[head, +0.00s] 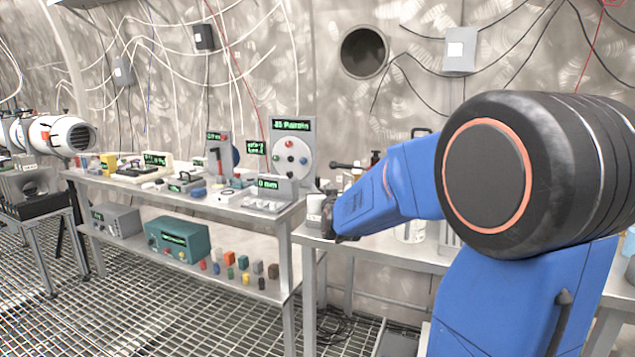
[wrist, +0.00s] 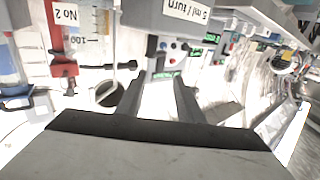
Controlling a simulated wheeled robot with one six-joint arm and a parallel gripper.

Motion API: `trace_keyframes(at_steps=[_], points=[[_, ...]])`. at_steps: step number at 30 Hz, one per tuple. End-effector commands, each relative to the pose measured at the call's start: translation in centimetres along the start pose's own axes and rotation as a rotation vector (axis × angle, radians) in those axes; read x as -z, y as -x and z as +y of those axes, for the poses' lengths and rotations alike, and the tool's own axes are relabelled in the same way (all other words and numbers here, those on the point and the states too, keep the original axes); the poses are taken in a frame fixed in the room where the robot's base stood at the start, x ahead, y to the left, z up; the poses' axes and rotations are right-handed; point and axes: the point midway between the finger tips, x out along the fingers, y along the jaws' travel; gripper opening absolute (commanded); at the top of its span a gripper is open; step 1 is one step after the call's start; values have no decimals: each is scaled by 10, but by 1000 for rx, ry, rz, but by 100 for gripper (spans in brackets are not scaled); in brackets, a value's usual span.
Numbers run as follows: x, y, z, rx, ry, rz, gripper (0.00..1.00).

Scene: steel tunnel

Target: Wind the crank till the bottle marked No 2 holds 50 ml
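In the wrist view, a "No 2" label (wrist: 66,15) shows at the upper left on a red holder (wrist: 63,68). Beside it is a clear graduated vessel (wrist: 100,20) with a "100" mark; its liquid level cannot be read. A grey box with a "5 ml / turn" label (wrist: 185,8) is at the top. A black rod with knobbed ends (wrist: 115,66) lies left of my fingers; I cannot tell if it is the crank. My gripper (wrist: 158,92) is open, its fingers apart with nothing visibly held. In the head view my arm mostly hides it.
A bench (head: 190,197) with several instruments and small displays stands left of my arm in the head view. Its lower shelf holds a teal box (head: 178,240) and several coloured blocks. A blue-filled vessel (wrist: 10,65) is at the wrist view's left edge. Grating floor lies in front.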

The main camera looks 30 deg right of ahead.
Motion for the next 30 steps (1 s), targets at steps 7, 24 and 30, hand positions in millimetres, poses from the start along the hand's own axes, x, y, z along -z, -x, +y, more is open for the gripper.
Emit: trace_keyframes(at_steps=[7, 24, 30], points=[[-1, -41, 0, 0, 1, -2, 34], [0, -99, 0, 0, 0, -1, 34], [0, -100, 0, 1, 0, -1, 34]])
